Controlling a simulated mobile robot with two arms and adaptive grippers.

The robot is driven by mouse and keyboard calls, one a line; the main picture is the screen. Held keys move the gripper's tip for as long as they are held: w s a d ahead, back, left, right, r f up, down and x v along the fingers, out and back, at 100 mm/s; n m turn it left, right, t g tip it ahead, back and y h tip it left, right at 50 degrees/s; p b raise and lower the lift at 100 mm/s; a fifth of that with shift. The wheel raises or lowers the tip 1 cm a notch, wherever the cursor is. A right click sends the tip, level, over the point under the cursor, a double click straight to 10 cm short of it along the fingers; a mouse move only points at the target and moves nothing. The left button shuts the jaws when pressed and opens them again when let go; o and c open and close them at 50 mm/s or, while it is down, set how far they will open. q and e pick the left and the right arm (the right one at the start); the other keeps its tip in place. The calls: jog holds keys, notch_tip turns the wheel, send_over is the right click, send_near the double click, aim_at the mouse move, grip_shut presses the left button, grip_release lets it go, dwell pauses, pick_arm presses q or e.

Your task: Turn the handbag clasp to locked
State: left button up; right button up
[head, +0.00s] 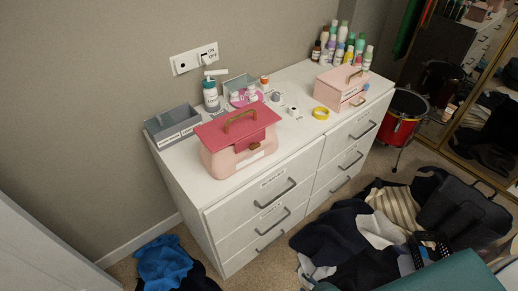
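A pink handbag-like case (235,160) with a red flap lid and a brown handle on top stands on the white dresser. Its small brown clasp (255,146) shows at the front edge of the lid; whether it is turned to locked is too small to tell. My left gripper is not in view.
The dresser (255,191) also holds a grey bin (172,125), a pump bottle (210,95), a yellow ring (320,113), a paler pink box (340,86) and several bottles (343,45). Dark clothes (335,230) and a blue cloth (162,262) lie on the floor. A red drum (401,117) stands to the right.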

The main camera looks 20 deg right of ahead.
jog(key=w+r+n+t+y, duration=0.1)
jog(key=w+r+n+t, duration=0.4)
jog(key=w+r, duration=0.95)
jog(key=n+t+y, duration=0.5)
jog(key=n, duration=0.4)
send_near(256, 147)
jog(key=p+x, duration=0.2)
jog(key=x, duration=0.5)
jog(key=shift+w+p, duration=0.15)
jog(key=shift+p, duration=0.15)
jog(key=shift+w+a, duration=0.15)
jog(key=shift+w, duration=0.35)
grip_shut()
